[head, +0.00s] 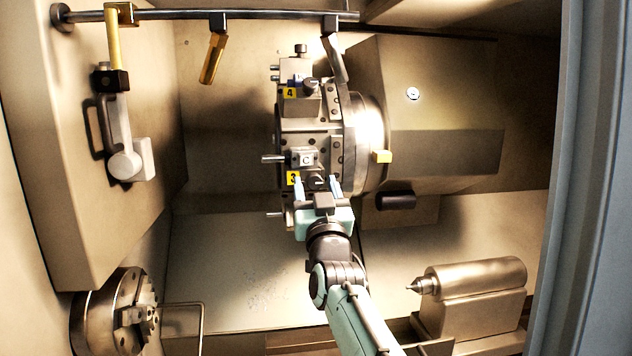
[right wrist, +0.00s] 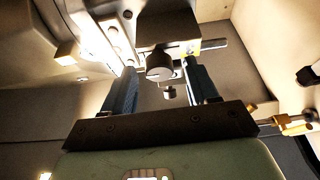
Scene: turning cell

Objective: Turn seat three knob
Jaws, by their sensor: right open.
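The tool turret (head: 310,140) stands at the centre of the head view, with yellow labels 4 (head: 290,92) and 3 (head: 292,178). The dark seat three knob (head: 318,184) is beside label 3. My right gripper (head: 317,188) is open, with one finger on each side of this knob. In the right wrist view the round dark knob (right wrist: 160,68) shows between the two blue-grey fingers, with a gap on both sides. I cannot tell how deep it sits between them. My left gripper is in neither view.
Metal pins stick out left of the turret. A chuck (head: 130,310) is at lower left, a tailstock (head: 470,285) at lower right. A rail (head: 270,14) with hanging nozzles crosses the top. Room is free left of the turret.

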